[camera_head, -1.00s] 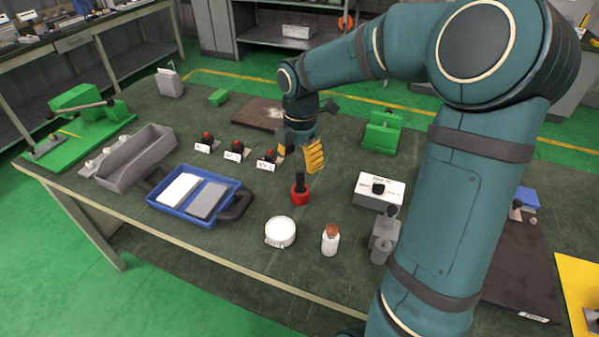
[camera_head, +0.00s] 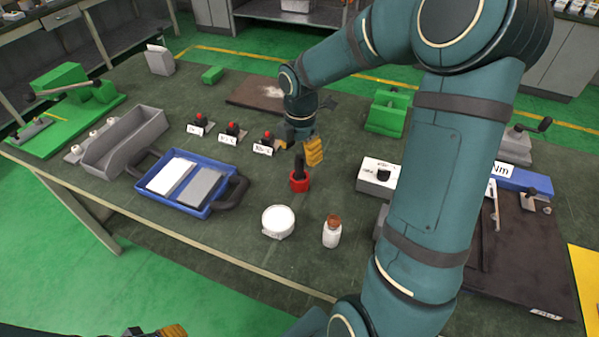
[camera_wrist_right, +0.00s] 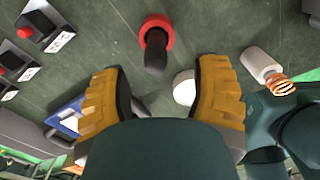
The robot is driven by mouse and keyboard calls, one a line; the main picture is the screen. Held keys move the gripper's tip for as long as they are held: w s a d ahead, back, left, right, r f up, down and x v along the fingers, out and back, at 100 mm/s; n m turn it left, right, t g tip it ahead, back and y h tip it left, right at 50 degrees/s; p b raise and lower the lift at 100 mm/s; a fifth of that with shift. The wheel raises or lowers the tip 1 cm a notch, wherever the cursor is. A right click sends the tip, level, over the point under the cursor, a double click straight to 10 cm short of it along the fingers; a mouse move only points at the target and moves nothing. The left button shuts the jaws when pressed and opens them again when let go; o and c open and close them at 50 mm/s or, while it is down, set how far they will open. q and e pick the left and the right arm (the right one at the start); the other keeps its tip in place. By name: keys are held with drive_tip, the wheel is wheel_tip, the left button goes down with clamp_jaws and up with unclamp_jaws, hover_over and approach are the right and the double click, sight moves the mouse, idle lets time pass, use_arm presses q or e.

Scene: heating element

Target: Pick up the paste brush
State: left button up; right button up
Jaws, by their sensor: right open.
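The paste brush appears to be the black upright handle (camera_head: 299,164) standing in a red round base (camera_head: 300,182) on the green table; its lower end is hidden. In the right wrist view the handle (camera_wrist_right: 155,50) and red base (camera_wrist_right: 157,26) lie just beyond the fingertips, roughly midway between them. My right gripper (camera_head: 302,149) is open and empty, with yellow ribbed fingers just behind and above the handle. It also shows in the right wrist view (camera_wrist_right: 160,80). My left gripper (camera_head: 152,331) shows only partly at the bottom edge of the head view.
A blue tray (camera_head: 208,208) lies left. Several labelled red-knobbed pieces (camera_head: 232,133) stand behind left. A white-topped box (camera_head: 377,176) stands right.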

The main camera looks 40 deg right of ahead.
sight(300, 165)
drive_tip(key=f, duration=0.2)
drive_tip(key=f+b, duration=0.2)
drive_tip(key=f, duration=0.1)
drive_tip(key=shift+w+d+f, duration=0.1)
drive_tip(key=shift+w+f, duration=0.15)
drive_tip(key=shift+f, duration=0.05)
drive_tip(key=shift+r, duration=0.1)
clamp_jaws()
